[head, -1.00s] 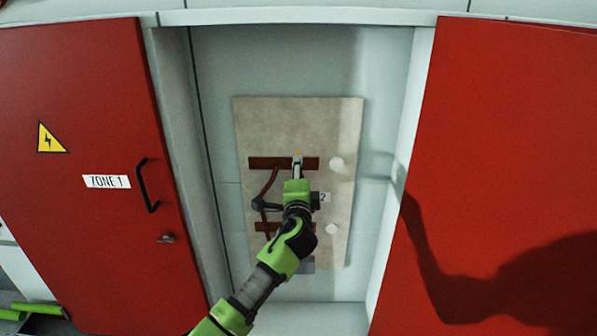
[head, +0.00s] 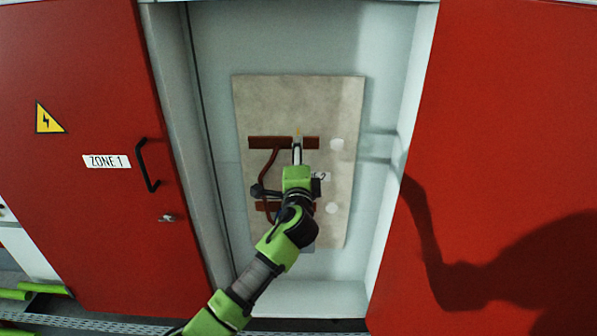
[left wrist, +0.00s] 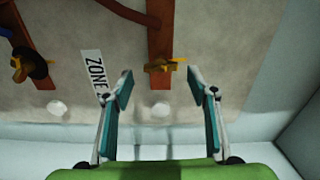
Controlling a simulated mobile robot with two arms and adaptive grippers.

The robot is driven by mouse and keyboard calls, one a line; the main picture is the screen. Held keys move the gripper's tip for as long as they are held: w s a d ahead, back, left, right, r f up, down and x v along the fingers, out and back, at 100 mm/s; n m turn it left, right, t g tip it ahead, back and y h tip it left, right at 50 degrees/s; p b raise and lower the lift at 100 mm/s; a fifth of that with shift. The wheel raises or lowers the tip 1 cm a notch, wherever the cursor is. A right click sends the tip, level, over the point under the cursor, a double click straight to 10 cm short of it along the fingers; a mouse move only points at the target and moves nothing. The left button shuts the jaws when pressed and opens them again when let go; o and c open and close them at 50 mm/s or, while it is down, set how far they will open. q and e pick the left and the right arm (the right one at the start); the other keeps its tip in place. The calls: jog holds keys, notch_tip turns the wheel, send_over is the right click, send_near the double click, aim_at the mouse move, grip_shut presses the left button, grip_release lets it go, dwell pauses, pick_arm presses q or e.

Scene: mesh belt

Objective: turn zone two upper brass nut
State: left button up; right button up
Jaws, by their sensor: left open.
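The upper brass nut (head: 298,131) sits on the upper red-brown bar (head: 265,142) of the beige panel. In the left wrist view this nut (left wrist: 165,65) is winged and lies just beyond the gap between my fingertips, apart from both. My left gripper (left wrist: 160,85) is open and empty, facing the panel; it also shows in the head view (head: 297,147). A second brass nut (left wrist: 30,68), with a dark part around it, is at the left of the wrist view. The zone label (left wrist: 95,72) is partly hidden by a finger. My right gripper is out of view.
The beige panel (head: 345,105) is inside a pale recess between a red Zone 1 door (head: 90,230) with a black handle (head: 147,165) and a red surface (head: 500,120) at right. A red-brown cable joins the bars. Two white discs sit at the panel's right.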

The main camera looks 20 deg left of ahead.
pick_arm(q)
jog(key=v, duration=0.9)
jog(key=shift+s, duration=0.1)
jog(key=s+f+n+g+h+b, duration=0.1)
jog(key=s+f+g+h, duration=0.15)
jog(key=f, duration=1.55)
jog(key=s+f+g+h+b, duration=0.1)
jog(key=s+f+g, duration=0.25)
jog(key=f, duration=1.35)
jog(key=s+a+f+n+g+b, duration=0.1)
jog(key=s+f+n+g, duration=0.1)
jog(key=s+f, duration=0.65)
jog(key=s+f+n+g, duration=0.15)
jog(key=s+f, duration=0.45)
jog(key=f, duration=0.6)
jog(key=s+a+f+n+g, duration=0.1)
jog(key=s+f, duration=0.5)
jog(key=s, duration=0.6)
jog(key=s+a+f+n+g+h+b, duration=0.1)
jog(key=s+f+n+g, duration=0.2)
jog(key=s, duration=1)
jog(key=s+a+f+n+g, duration=0.1)
jog(key=s+f+n+g, duration=0.2)
jog(key=s+f, duration=0.6)
jog(key=s, duration=0.4)
jog(key=shift+a+f+b, duration=0.25)
jog(key=shift+b, duration=0.15)
